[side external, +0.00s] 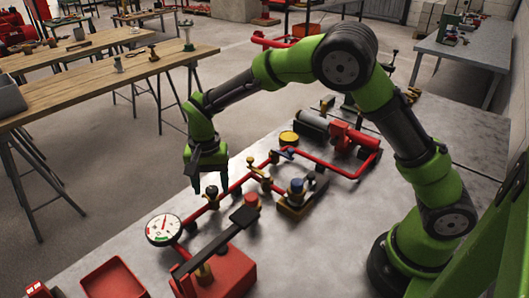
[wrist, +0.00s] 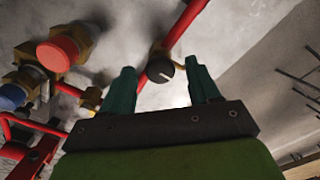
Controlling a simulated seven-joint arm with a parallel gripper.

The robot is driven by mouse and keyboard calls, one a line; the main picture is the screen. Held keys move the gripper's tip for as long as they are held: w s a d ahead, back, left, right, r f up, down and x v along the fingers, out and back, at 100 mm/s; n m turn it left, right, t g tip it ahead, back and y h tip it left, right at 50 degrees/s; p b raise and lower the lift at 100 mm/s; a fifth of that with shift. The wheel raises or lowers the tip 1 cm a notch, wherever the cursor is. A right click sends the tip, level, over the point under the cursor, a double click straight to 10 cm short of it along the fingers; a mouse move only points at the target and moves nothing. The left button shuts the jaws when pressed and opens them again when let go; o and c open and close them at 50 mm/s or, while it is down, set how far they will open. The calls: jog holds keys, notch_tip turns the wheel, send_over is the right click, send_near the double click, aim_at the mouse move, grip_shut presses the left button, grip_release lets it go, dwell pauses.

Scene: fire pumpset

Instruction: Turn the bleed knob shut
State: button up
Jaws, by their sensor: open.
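The bleed knob looks like a small round black knob with a white pointer line (wrist: 161,71), mounted on a red pipe. In the side external view the black knob (side external: 213,191) sits on the pipe behind the gauge. My gripper (side external: 210,183) points down at it, with its dark fingers apart. In the wrist view the knob shows between the two green fingertips of my gripper (wrist: 164,75), with space on both sides. The fingers do not appear to touch it. I cannot tell whether the tips reach down past its top.
A white dial gauge (side external: 164,229) stands at the pipe's near end. A red knob (side external: 251,200) and a blue-capped valve (side external: 297,185) stand to the right. A red box (side external: 225,272) and an empty red tray (side external: 112,279) are in front.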

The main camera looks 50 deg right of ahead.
aim_at(217, 189)
notch_tip(217, 189, up, 17)
jog(key=shift+f, duration=0.2)
dwell(0.3)
jog(key=s+d+n+t+y, duration=0.1)
jog(key=s+d, duration=0.4)
jog(key=s, duration=0.6)
jog(key=s+d+r+n+t+y, duration=0.1)
jog(key=s+d+n+t, duration=0.3)
jog(key=s, duration=0.7)
jog(key=shift+d+r+t, duration=0.15)
jog(key=shift+d+t, duration=0.7)
jog(key=shift+t, duration=0.25)
jog(key=shift+c, duration=0.4)
